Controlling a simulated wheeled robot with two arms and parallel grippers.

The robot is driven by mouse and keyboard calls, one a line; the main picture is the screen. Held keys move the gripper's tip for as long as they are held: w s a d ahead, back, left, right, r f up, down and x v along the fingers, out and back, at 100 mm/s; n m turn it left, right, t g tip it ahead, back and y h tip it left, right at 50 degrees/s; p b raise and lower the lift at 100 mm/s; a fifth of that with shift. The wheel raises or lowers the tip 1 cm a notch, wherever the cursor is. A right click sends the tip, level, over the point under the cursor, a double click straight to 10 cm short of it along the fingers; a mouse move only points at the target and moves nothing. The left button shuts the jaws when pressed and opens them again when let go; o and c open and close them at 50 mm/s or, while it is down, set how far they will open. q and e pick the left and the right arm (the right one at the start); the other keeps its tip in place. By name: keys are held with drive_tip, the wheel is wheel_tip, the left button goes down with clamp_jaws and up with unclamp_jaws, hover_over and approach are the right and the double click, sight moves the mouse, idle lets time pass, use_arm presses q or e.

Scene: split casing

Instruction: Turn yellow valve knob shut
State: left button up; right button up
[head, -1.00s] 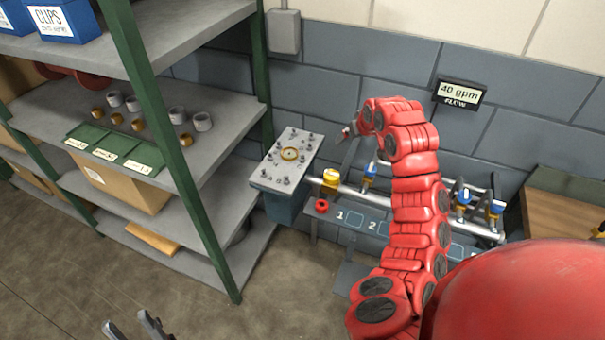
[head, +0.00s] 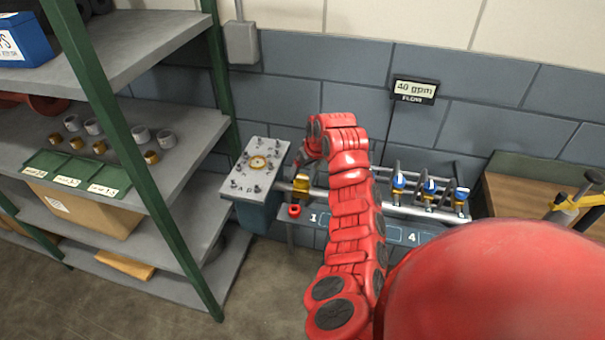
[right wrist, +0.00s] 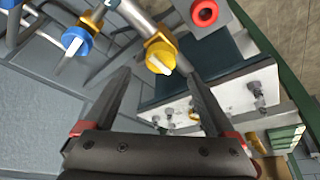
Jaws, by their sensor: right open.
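The yellow valve knob (head: 301,184) sits at the left end of the grey pipe, beside the bolted plate. In the right wrist view the yellow knob (right wrist: 160,54), with a pale handle, lies ahead of and roughly between my fingertips. My right gripper (right wrist: 157,74) is open and empty, with a gap to the knob. In the head view my right gripper (head: 300,162) is just above the knob, largely hidden by my red arm. My left gripper is out of view.
Several blue knobs (head: 430,187) stand along the pipe to the right. A red ring (head: 294,211) is below the yellow knob. The bolted plate (head: 250,185) is close on its left. A shelf rack (head: 185,245) stands left; a wooden bench (head: 520,205) is right.

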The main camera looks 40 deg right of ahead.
sight(302, 178)
drive_tip(key=p+x, duration=0.1)
drive_tip(key=x, duration=0.3)
drive_tip(key=shift+w+r, duration=0.1)
drive_tip(key=shift+x, duration=0.75)
drive_tip(key=shift+a, duration=0.1)
drive_tip(key=c, duration=1.4)
drive_tip(key=shift+o, duration=0.2)
